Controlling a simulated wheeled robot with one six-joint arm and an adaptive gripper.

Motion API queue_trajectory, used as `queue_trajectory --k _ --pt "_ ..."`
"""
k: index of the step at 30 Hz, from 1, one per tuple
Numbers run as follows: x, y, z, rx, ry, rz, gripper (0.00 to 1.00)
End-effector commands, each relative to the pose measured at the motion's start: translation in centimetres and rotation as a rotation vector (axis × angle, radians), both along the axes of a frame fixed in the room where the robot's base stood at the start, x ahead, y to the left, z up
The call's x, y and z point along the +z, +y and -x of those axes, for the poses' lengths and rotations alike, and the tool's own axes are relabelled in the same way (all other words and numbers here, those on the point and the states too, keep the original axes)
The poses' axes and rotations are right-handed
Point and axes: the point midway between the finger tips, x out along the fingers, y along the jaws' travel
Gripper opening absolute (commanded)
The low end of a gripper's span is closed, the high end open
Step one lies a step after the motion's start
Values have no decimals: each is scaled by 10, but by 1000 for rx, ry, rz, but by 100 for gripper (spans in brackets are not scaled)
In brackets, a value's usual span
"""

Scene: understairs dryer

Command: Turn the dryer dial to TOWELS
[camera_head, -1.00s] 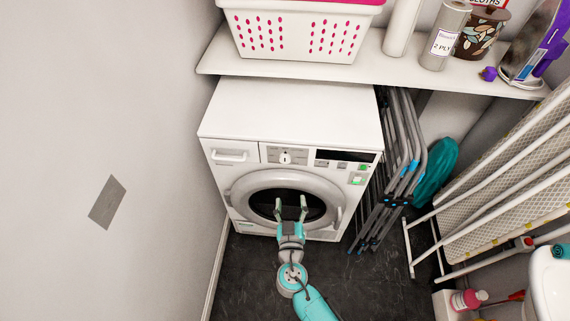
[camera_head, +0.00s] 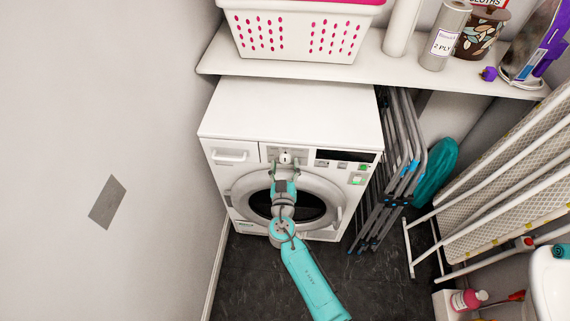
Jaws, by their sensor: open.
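The white dryer (camera_head: 290,108) stands under a shelf, its front panel facing me. Its dial (camera_head: 286,157) is a small white knob at the upper middle of the panel. My gripper (camera_head: 286,166) is open in front of the panel, with one finger to the left and one to the right of the dial, at or just below its height. I cannot tell whether the fingers touch the dial. The dial's setting and its printed labels are too small to read. My gripper and wrist cover part of the round door (camera_head: 325,195).
A shelf (camera_head: 290,68) with a white basket (camera_head: 290,33) hangs above and behind the dryer. A folded grey rack (camera_head: 405,170) stands close at its right, with an ironing board (camera_head: 500,180) farther right. Dark floor (camera_head: 245,280) is clear in front.

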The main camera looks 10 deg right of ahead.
Motion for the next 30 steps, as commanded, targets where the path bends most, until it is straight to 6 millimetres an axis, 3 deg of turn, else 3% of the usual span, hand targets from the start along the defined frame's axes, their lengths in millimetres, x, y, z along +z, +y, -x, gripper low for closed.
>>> queue_trajectory --k 12,20,30 --pt "0 -2 -8 1 0 1 65" --pt "0 -2 -8 1 0 1 5" --pt "0 -2 -8 1 14 40 5"
